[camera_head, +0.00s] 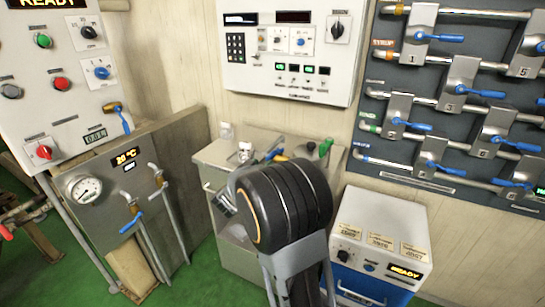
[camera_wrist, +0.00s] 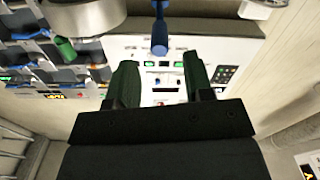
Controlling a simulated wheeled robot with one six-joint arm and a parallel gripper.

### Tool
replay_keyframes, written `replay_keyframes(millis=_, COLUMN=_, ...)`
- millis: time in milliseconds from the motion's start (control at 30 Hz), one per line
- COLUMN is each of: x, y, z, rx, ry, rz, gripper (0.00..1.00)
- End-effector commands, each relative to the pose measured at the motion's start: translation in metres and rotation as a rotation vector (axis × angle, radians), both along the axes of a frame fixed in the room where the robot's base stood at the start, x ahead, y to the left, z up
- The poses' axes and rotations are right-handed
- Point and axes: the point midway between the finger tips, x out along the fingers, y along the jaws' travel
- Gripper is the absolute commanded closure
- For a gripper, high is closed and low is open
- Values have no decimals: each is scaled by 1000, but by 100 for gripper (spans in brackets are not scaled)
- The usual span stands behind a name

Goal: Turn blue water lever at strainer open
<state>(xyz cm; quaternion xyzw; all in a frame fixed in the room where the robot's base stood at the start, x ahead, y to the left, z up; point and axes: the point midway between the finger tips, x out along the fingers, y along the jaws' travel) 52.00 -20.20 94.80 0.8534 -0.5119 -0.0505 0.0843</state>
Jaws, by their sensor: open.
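In the wrist view, a blue lever (camera_wrist: 159,36) hangs down from the upper edge, with a rounded blue end. It lies just beyond my gripper (camera_wrist: 160,62), roughly in line with the gap between the two dark green fingers. The fingers are apart with nothing between them, and the lever looks clear of both. A shiny metal cylinder (camera_wrist: 85,14), perhaps the strainer, is cut off at the upper left, with a green handle (camera_wrist: 65,48) beside it. In the head view, my black wrist hides the fingers and most of this spot; a small blue part (camera_head: 281,158) shows behind it.
A grey cabinet (camera_head: 207,158) stands behind my arm. A white control panel (camera_head: 288,52) hangs above it. A labelled white and blue box (camera_head: 385,222) stands at right, below a dark board of blue levers (camera_head: 450,115). A gauge panel (camera_head: 105,190) stands at left. Green floor (camera_head: 200,285) is clear between.

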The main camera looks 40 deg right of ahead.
Motion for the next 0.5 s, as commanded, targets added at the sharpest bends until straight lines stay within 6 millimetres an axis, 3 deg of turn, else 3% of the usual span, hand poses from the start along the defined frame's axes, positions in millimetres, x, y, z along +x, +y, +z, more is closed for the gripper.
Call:
replay_keyframes(millis=200, x=19, y=-36, z=-1, rx=0, ry=0, rz=-1, gripper=53)
replay_keyframes(millis=500, x=34, y=-63, z=0, rx=1, ry=-1, rz=2, gripper=53)
